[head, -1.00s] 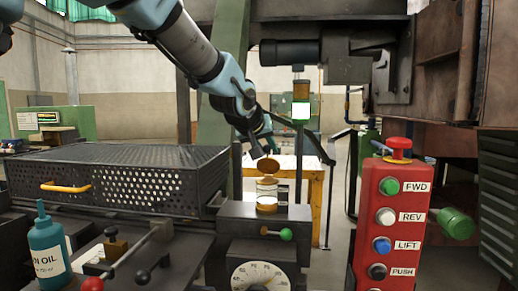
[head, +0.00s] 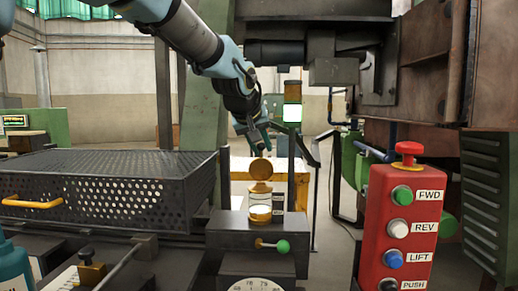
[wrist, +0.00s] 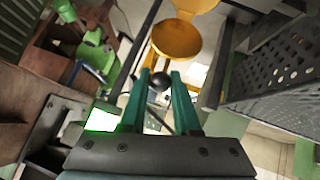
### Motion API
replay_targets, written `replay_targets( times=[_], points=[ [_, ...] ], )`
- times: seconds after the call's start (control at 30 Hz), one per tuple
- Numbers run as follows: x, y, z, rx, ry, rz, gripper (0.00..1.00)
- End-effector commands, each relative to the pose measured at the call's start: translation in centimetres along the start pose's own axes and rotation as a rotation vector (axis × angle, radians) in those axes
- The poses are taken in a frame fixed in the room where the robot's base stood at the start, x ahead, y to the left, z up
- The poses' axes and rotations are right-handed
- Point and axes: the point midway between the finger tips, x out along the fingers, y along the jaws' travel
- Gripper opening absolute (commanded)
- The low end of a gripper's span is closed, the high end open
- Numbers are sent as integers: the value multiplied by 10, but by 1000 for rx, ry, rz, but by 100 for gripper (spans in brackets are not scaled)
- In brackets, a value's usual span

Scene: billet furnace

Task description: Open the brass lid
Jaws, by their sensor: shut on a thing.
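The brass lid (head: 260,169) stands tilted up at the top of a small clear cup with a brass base (head: 260,212), on a dark block. In the wrist view the lid (wrist: 177,40) is a broad brass disc just beyond my fingertips. My gripper (head: 262,146) is above and behind the lid. How the knob joins the lid is hidden.
A black perforated box (head: 120,195) with a yellow handle is on the left. A red button panel (head: 396,225) stands at the right front. A green-knobbed lever (head: 282,246) sticks out below the cup. A dark machine overhangs at upper right.

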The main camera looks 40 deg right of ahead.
Motion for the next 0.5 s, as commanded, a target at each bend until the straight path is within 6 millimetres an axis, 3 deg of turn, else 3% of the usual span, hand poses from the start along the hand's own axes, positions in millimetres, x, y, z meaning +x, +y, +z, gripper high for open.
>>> replay_targets(
  times=[0.5],
  points=[
    [6,0,-7,0,3,1,0]
  ],
)
